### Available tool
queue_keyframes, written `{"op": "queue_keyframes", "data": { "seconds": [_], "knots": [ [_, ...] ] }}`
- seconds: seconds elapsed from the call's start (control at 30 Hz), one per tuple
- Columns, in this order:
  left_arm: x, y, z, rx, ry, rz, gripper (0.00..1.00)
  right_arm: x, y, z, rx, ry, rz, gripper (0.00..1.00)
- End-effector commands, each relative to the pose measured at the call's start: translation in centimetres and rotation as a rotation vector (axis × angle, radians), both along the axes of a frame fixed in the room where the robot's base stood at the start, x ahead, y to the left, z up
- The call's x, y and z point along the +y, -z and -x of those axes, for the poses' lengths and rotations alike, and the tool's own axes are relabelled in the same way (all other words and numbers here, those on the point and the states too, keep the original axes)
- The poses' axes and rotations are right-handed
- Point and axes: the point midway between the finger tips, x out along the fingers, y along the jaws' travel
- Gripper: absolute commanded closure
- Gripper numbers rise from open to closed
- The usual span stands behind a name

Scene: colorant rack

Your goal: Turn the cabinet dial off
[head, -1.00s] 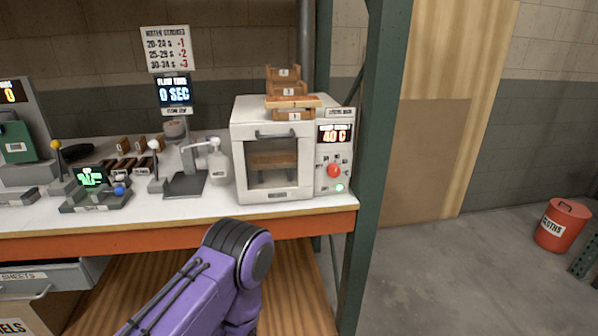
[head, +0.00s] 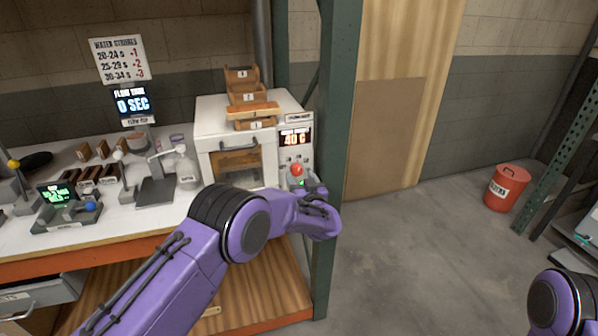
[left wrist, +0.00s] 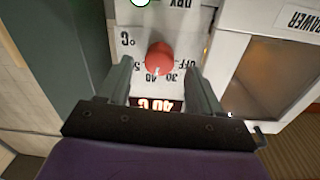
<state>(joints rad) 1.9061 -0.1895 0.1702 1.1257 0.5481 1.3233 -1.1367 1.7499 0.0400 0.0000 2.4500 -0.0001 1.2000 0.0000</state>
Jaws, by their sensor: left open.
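The white cabinet (head: 208,130) stands on the bench with its control panel on the right side. Its red dial (head: 297,169) also shows in the left wrist view (left wrist: 159,58), where the picture is upside down. The scale around it has OFF, 30, 40 and 50 marks, and the dial's white mark points near 40. The display (head: 295,137) reads 40 C. My left gripper (left wrist: 160,72) is open, with one finger on each side of the dial; I cannot tell whether they touch it. My right gripper is out of view.
A green rack post (head: 338,130) stands close right of the cabinet. Stacked wooden trays (head: 240,88) sit on the cabinet top. A red bin (head: 507,188) stands on the open floor at right.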

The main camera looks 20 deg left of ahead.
Motion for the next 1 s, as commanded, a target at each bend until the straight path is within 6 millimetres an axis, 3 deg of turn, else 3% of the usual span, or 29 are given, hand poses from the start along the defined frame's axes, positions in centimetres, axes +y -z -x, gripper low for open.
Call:
{"op": "queue_keyframes", "data": {
  "seconds": [0.2, 0.47, 0.63, 0.67, 1.0],
  "knots": [
    [1.2, 0.0, -1.9, 0.000, 0.000, 0.001, 0.35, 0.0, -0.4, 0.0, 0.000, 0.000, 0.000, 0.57],
    [1.3, 0.1, -2.0, 0.001, 0.001, 0.000, 0.35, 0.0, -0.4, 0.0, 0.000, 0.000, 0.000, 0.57],
    [1.3, 0.1, -2.0, 0.001, 0.001, 0.001, 0.87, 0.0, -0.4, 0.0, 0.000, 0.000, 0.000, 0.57],
    [1.3, 0.1, -2.0, 0.001, 0.001, 0.001, 0.91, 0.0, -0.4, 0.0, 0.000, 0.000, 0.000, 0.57],
    [1.3, 0.3, -2.0, -0.021, 0.001, 0.034, 0.91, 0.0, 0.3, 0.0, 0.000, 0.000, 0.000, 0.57]
  ]
}}
